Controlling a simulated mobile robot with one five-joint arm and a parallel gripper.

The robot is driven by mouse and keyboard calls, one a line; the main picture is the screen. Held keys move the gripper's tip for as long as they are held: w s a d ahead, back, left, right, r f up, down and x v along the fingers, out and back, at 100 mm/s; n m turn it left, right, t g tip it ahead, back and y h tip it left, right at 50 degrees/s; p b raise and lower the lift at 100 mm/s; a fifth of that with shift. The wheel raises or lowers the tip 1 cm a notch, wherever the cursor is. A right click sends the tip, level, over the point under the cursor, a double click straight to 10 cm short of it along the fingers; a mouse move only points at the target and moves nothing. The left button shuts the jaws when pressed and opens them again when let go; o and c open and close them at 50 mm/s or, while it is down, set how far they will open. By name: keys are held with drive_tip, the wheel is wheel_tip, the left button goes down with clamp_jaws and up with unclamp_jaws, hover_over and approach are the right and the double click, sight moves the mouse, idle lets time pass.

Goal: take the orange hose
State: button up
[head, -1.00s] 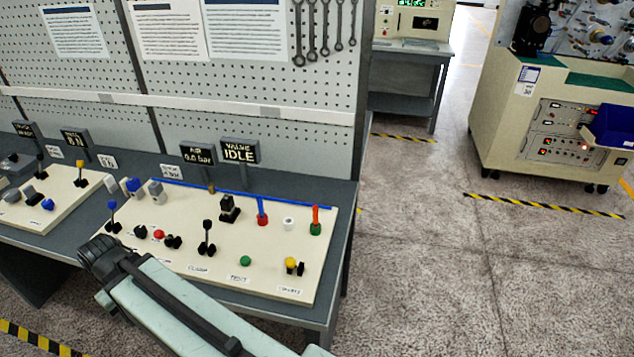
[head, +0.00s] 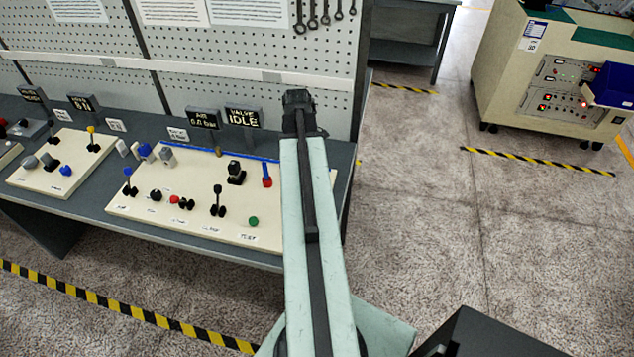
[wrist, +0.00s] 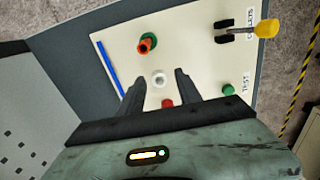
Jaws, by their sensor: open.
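The orange hose (wrist: 146,45) is a short orange piece standing in a green collar on the cream panel, seen at the upper middle of the wrist view. In the head view it is hidden behind my arm. My gripper (wrist: 157,88) is open and empty in the wrist view, its two dark fingers spread over the panel. The hose lies beyond the fingertips, slightly left of the middle between them, and apart from them. In the head view my gripper (head: 299,108) is seen from behind, its fingers not clear.
A white ring (wrist: 158,79) shows between the fingers. A red collar (wrist: 167,103) is partly hidden near them; a blue hose (head: 266,168) stands in it. A yellow-knobbed lever (wrist: 265,28) and green button (wrist: 228,89) are to the right. A pegboard (head: 230,95) rises behind.

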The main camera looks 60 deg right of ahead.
drive_tip(key=s+d, duration=0.1)
drive_tip(key=s, duration=0.1)
drive_tip(key=s+d, duration=0.1)
drive_tip(key=shift+s+d, duration=0.35)
drive_tip(key=shift+d, duration=0.05)
drive_tip(key=f+b, duration=0.8)
drive_tip(key=shift+s+f, duration=0.1)
drive_tip(key=shift+s, duration=0.1)
drive_tip(key=shift+r, duration=0.2)
clamp_jaws()
